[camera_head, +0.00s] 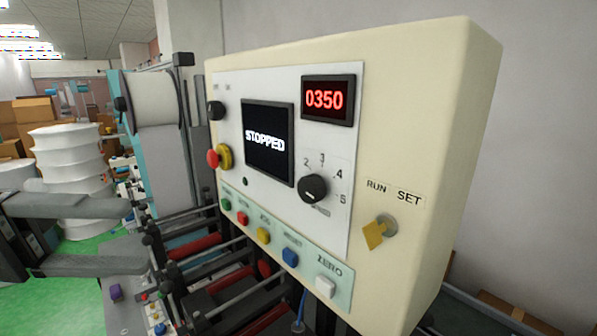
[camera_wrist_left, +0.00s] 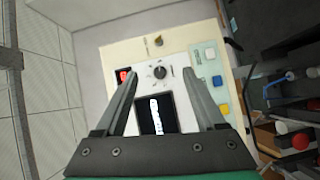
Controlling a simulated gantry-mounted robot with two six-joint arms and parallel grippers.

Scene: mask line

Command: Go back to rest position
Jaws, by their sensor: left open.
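My left gripper (camera_head: 135,235) comes in from the left in the head view, open and empty, with its two fingers apart to the left of the control panel (camera_head: 475,110). In the left wrist view its fingers (camera_wrist_left: 160,85) are spread, with the panel beyond them. The panel's dark screen (camera_head: 268,143) reads STOPPED and its red display (camera_head: 327,99) reads 0350. A black rotary knob (camera_head: 313,188) and a yellow key (camera_head: 376,234) under the RUN SET label are on the panel. My right gripper is not in view.
A row of coloured buttons, among them a white one (camera_head: 325,287) and a blue one (camera_head: 290,257), runs along the panel's lower edge. A red emergency button (camera_head: 213,159) sticks out at its left. Rollers (camera_head: 195,246) lie below the panel. White rolls (camera_head: 72,175) are stacked behind my left gripper.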

